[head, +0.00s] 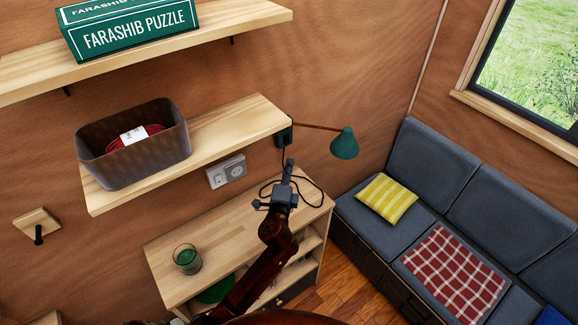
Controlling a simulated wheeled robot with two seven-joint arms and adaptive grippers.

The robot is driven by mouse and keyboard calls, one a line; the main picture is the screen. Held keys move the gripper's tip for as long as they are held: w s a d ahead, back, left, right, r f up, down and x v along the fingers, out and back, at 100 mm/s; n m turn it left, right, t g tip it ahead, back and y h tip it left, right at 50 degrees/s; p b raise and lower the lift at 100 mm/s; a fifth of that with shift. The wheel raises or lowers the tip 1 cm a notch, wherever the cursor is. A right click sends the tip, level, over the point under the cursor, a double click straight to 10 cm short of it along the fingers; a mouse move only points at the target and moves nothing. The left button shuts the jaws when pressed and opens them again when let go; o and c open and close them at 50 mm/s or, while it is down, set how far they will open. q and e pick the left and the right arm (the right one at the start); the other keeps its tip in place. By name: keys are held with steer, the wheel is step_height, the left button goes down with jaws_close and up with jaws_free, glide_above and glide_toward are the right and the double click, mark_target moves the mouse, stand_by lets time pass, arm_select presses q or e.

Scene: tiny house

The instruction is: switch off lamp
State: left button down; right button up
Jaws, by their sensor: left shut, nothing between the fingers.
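A green wall lamp (344,144) hangs at the right end of the lower shelf, its arm reaching right from a green base (284,136). A dark cord runs down from the base and loops over the cabinet top. My left gripper (289,165) is shut and empty, pointing up just below the lamp base, near the cord. I cannot tell whether it touches the cord or base. No separate lamp switch can be made out. My right gripper is out of view.
A wall socket plate (227,171) sits left of the gripper. The lower shelf (240,122) holds a dark basket (135,160). A glass (187,259) stands on the wooden cabinet (225,235). A puzzle box (130,30) is above. A grey sofa (420,165) is at right.

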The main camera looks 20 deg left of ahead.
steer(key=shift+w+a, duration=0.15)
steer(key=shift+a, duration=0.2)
